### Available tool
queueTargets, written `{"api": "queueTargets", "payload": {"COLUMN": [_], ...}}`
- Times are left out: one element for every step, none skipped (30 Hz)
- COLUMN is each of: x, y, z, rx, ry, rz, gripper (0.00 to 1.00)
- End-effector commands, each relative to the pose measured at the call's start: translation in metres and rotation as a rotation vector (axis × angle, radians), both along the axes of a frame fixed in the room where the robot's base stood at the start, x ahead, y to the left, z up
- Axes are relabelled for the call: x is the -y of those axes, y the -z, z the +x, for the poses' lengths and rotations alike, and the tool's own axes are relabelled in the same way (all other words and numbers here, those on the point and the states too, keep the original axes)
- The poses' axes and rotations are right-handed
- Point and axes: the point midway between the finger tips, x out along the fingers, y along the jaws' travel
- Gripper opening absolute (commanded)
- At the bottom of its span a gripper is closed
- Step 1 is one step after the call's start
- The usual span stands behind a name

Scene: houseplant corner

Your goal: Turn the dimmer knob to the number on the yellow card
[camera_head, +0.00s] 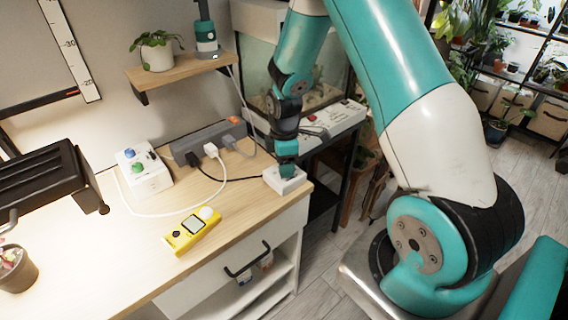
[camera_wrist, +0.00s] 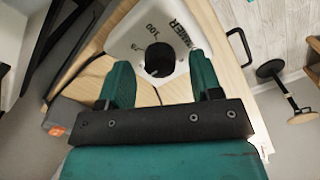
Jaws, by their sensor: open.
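The dimmer (camera_head: 286,181) is a small white box near the right front corner of the wooden bench. In the wrist view its white face (camera_wrist: 140,28) carries "DIMMER", "100" and another partly legible mark. Its round black knob (camera_wrist: 160,60) stands on that face; I cannot read its pointer. My gripper (camera_head: 287,163) is right above the dimmer and hides the knob in the head view. In the wrist view my gripper (camera_wrist: 160,62) is open, one teal finger on each side of the knob, with gaps showing. I cannot make out a yellow card.
A yellow meter (camera_head: 191,230) with a screen lies at the bench's front edge. A grey power strip (camera_head: 208,139) with cables lies behind the dimmer. A white box with blue and green knobs (camera_head: 145,174) stands to the left. The bench centre is mostly clear.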

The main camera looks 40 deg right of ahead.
Motion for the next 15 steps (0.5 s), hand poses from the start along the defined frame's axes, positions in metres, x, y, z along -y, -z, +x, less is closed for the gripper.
{"api": "queueTargets", "payload": {"x": [-0.0001,0.0,0.0,0.0,0.0001,0.0001,0.0001,0.0001,0.0001,0.0001,0.0001,0.0001,0.0001,0.0001,0.0001], "y": [0.0039,0.0057,0.0073,0.0081,0.0086,0.0089,0.009,0.009,0.009,0.0089,0.0089,0.0089,0.0088,0.0088,0.0088], "z": [-0.0003,-0.0004,-0.0004,-0.0002,-0.0001,0.0,0.0,0.0,0.0,0.0,0.0,0.0,0.0,0.0,0.0], "rx": [-0.002,-0.002,-0.001,0.0,0.0,0.001,0.001,0.001,0.001,0.001,0.001,0.001,0.001,0.001,0.001], "ry": [0.0,0.0,0.0,0.0,0.0,0.0,0.0,0.0,0.0,0.0,0.0,0.0,0.0,0.0,0.0], "rz": [0.001,0.001,0.0,0.0,0.0,0.0,0.0,0.0,0.0,0.0,0.0,0.0,0.0,0.0,0.0], "gripper": [0.59,0.59,0.59,0.59,0.59,0.59,0.59,0.59,0.59,0.59,0.59,0.59,0.52,0.45,0.36]}}
